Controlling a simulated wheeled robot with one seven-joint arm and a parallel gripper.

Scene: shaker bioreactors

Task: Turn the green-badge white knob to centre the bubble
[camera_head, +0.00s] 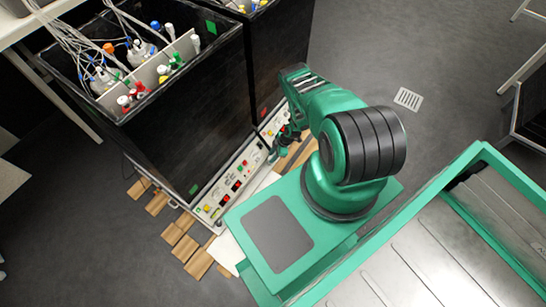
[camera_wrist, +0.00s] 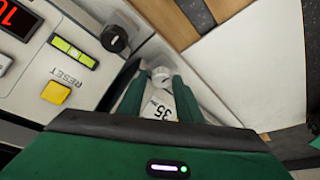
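In the wrist view a small white knob (camera_wrist: 160,75) sits just beyond and between the tips of my gripper's two green fingers (camera_wrist: 160,85). The fingers are apart, and I see no clear contact with the knob. No green badge shows beside this knob. In the head view my gripper (camera_head: 276,153) is low by the control panels, partly hidden by my arm. A green badge (camera_head: 194,189) marks the left black shaker (camera_head: 185,125).
A black knob (camera_wrist: 115,38), a yellow RESET button (camera_wrist: 56,92) and a red display (camera_wrist: 14,20) are near my fingers. The right shaker (camera_head: 275,60) carries a red badge (camera_head: 263,112). Wooden blocks (camera_head: 180,240) lie on the floor in front. Open floor is at upper right.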

